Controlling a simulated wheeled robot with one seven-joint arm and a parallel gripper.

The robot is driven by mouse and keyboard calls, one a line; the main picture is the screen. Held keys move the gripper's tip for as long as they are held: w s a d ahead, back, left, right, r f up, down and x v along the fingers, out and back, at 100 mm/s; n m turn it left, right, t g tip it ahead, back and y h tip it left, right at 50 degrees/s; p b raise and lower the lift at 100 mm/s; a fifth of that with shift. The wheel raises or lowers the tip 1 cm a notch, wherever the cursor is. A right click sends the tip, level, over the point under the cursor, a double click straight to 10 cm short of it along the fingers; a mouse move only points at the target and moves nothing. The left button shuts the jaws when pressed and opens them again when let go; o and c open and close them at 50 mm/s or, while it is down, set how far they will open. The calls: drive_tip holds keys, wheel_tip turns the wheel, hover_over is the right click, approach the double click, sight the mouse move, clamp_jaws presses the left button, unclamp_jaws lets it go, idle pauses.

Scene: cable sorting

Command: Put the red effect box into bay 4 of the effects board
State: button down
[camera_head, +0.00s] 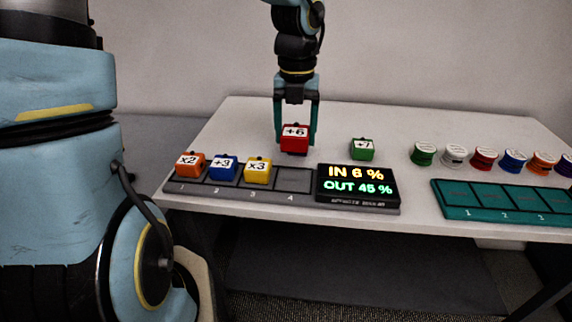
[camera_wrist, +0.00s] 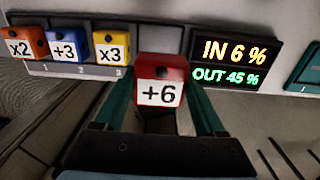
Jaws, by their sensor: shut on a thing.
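The red effect box (camera_head: 294,139), labelled +6, is held between the fingers of my gripper (camera_head: 296,124), above the table behind the board. It also shows in the wrist view (camera_wrist: 160,92), between the two teal fingers of my gripper (camera_wrist: 162,108). The grey effects board (camera_head: 235,195) lies along the table's front edge. Its bay 4 (camera_head: 293,180) is empty. Bays 1 to 3 hold an orange x2 box (camera_head: 190,165), a blue +3 box (camera_head: 223,168) and a yellow x3 box (camera_head: 258,170).
A display (camera_head: 357,185) at the board's right end reads IN 6 %, OUT 45 %. A green +7 box (camera_head: 362,149) stands behind it. Several coloured spools (camera_head: 484,159) stand at the right behind a teal board (camera_head: 470,213). The table behind the boxes (camera_head: 240,130) is clear.

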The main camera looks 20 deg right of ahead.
hover_over(294, 180)
wheel_tip(294, 180, down, 6)
drive_tip(key=shift+f+b, duration=0.35)
drive_tip(key=shift+f, duration=1.6)
drive_tip(key=shift+f, duration=0.1)
drive_tip(key=shift+a+f, duration=0.1)
unclamp_jaws()
